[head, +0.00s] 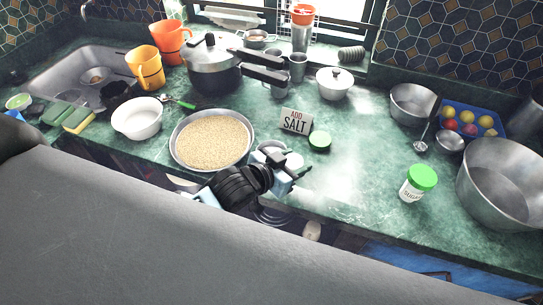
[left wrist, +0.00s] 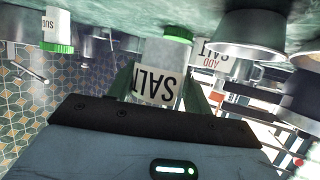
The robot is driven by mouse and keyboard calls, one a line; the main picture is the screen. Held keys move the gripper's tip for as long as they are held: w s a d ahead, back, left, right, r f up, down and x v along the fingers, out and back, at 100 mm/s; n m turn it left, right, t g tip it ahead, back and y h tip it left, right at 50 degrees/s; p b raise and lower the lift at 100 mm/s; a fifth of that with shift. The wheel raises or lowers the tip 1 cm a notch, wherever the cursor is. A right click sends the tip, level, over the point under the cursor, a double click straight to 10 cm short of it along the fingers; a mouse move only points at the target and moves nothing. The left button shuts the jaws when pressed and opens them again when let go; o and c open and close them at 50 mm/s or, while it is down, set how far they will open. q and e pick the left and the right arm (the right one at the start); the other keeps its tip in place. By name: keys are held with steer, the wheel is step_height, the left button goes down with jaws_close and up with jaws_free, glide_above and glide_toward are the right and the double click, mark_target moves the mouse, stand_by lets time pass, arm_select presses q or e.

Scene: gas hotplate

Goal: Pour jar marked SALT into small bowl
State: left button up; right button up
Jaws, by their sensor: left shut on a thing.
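The jar marked SALT (left wrist: 155,84) is between the fingers of my left gripper (left wrist: 160,92) in the left wrist view, where the picture is upside down, so the jar stands about upright. In the head view my left gripper (head: 286,172) is at the front edge of the counter, right of the pan of grain, shut on the jar. The jar is mostly hidden there. A loose green lid (head: 320,141) lies just beyond it. A small metal bowl (head: 450,141) stands at the right, left of the large pot. My right gripper is not in view.
A pan of grain (head: 212,140) and a white bowl (head: 136,119) stand left. An ADD SALT sign (head: 295,121) stands behind the lid. A SUGAR jar (head: 418,184) with green lid and a large metal pot (head: 503,184) are right.

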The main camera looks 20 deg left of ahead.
mark_target(301, 149)
arm_select(q)
steer(key=shift+r, duration=0.1)
steer(key=shift+r, duration=1.95)
